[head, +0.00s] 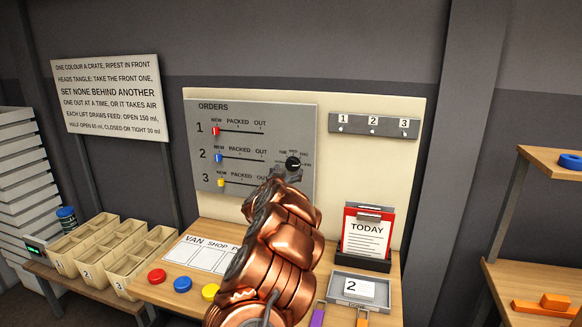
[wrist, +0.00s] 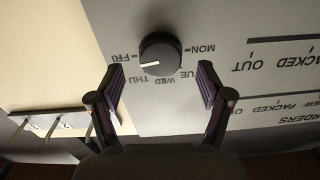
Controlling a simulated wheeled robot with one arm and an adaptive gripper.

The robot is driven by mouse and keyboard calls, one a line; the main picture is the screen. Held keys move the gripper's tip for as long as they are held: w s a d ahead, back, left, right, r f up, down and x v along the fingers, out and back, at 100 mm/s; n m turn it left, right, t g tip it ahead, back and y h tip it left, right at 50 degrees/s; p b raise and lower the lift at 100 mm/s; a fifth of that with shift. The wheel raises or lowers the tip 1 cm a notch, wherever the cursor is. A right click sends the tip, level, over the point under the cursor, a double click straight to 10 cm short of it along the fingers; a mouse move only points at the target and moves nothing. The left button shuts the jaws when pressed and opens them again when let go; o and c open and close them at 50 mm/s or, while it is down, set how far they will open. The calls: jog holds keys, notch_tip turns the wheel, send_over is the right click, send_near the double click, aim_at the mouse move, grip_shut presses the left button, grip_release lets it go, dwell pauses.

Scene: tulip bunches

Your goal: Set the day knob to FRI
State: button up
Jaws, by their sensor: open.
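The black day knob (wrist: 161,48) sits on the grey orders panel, with day names from MON to FRI around it. Its white pointer mark is turned to the FRI side in the wrist view; I cannot tell if it is exactly on FRI or a little toward THU. The knob (head: 293,163) also shows in the head view, just beyond my gripper (head: 288,178). In the wrist view my gripper (wrist: 161,80) is open and empty, its fingers apart on either side of the knob's lower area and not visibly touching it.
The orders panel (head: 240,112) has red, blue and yellow sliders at NEW. A hook strip (head: 374,125) numbered 1 to 3 is at its right. Below stand a TODAY clipboard (head: 367,228), a tray (head: 376,281) and coloured buttons (head: 183,284). Crates (head: 105,232) are at left.

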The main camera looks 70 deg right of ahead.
aim_at(291, 167)
jog(key=shift+w+d+r, duration=0.1)
jog(key=shift+d+r, duration=0.05)
jog(key=shift+d, duration=0.65)
jog(key=shift+w+d+p, duration=0.15)
jog(key=shift+d+p, duration=0.4)
jog(key=shift+d, duration=0.55)
jog(key=c, duration=1.2)
jog(key=shift+o, duration=0.2)
jog(key=shift+f+m+b, duration=0.3)
jog(key=shift+m+b, duration=0.2)
jog(key=shift+b, duration=0.4)
jog(key=shift+r, duration=0.15)
jog(key=o, duration=1.2)
jog(key=shift+c, duration=0.2)
